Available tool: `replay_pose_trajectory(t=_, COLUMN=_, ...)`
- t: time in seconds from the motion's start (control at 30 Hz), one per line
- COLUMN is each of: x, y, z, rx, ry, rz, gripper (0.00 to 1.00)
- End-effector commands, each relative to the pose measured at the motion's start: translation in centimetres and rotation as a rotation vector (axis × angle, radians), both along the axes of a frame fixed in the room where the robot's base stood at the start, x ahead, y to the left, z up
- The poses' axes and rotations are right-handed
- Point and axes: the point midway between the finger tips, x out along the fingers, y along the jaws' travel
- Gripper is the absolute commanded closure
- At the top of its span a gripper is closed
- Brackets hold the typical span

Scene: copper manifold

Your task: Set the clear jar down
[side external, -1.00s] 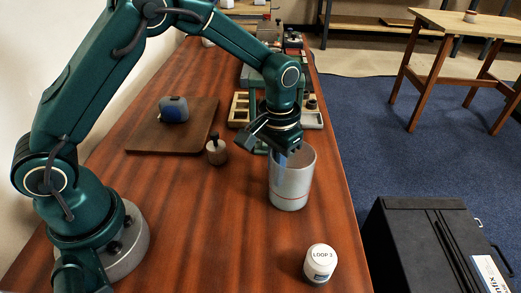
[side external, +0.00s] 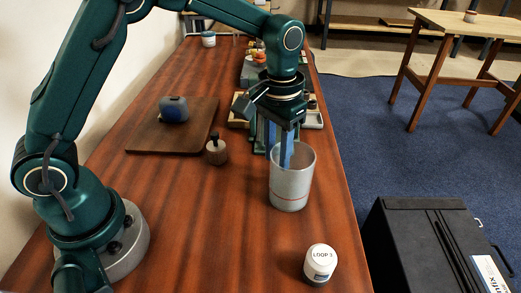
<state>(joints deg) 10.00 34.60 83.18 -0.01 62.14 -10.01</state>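The clear jar (side external: 292,187) stands upright on the wooden bench top, right of centre. It looks greyish and translucent, with a thin red line around its lower part. My gripper (side external: 278,158) points down at the jar's rim on its left side. Its two blue-faced fingers are apart, with the left one outside the jar. The right finger's tip overlaps the jar's mouth and seems to reach inside it. The gripper is open, and I cannot tell whether either finger touches the wall.
A white-lidded jar marked LOOP (side external: 320,263) stands near the front. A small knobbed weight (side external: 216,150) is left of the clear jar, by a brown board (side external: 145,139) with a blue-grey object (side external: 173,109). Trays and fixtures crowd behind. Bench between board and front is clear.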

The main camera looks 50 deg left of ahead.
Motion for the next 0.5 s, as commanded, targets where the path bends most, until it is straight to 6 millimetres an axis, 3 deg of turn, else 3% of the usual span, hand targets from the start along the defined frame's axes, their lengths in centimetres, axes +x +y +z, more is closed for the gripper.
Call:
replay_pose_trajectory(t=0.2, x=0.1, y=0.0, z=4.5, rx=-0.001, ry=-0.005, rz=0.000, gripper=0.67)
replay_pose_trajectory(t=0.5, x=-0.2, y=0.1, z=6.9, rx=-0.001, ry=-0.009, rz=0.001, gripper=0.67)
